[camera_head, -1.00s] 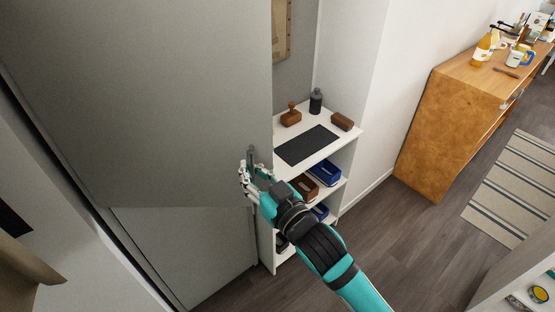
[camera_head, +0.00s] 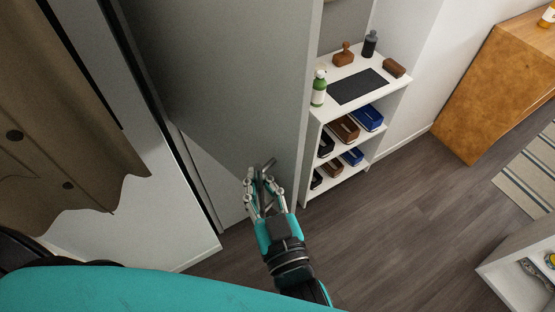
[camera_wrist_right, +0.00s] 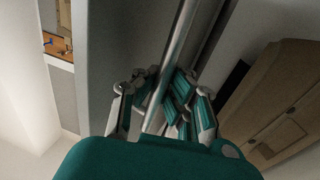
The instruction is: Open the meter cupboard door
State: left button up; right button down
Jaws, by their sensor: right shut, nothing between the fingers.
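The tall grey door (camera_head: 225,70) fills the upper middle of the head view. A small dark handle (camera_head: 267,163) sits low on it, near its right side. My right gripper (camera_head: 262,186) is just below and at the handle, with its fingers shut. In the right wrist view, the gripper (camera_wrist_right: 160,95) is close to a pale upright bar (camera_wrist_right: 182,45) that runs along the grey surface. The fingers partly overlap the bar, and I cannot tell whether they touch it. Whether the door is ajar is unclear. My left gripper is out of view.
A white shelf unit (camera_head: 318,112) with a green spray bottle (camera_head: 319,88), a dark mat and several boxes stands right of the door. Brown cloth (camera_head: 70,110) hangs at the left. A wooden cabinet (camera_head: 497,90) stands farther right. Dark floor (camera_head: 400,220) is clear between them.

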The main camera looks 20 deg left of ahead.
jog(key=shift+s+a+f, duration=0.15)
jog(key=shift+s+a, duration=0.25)
jog(key=shift+s, duration=0.35)
jog(key=c, duration=2)
grip_release()
jog(key=o, duration=0.6)
jog(key=shift+s+d, duration=0.2)
jog(key=shift+d, duration=0.1)
jog(key=v, duration=0.7)
jog(key=shift+s, duration=0.15)
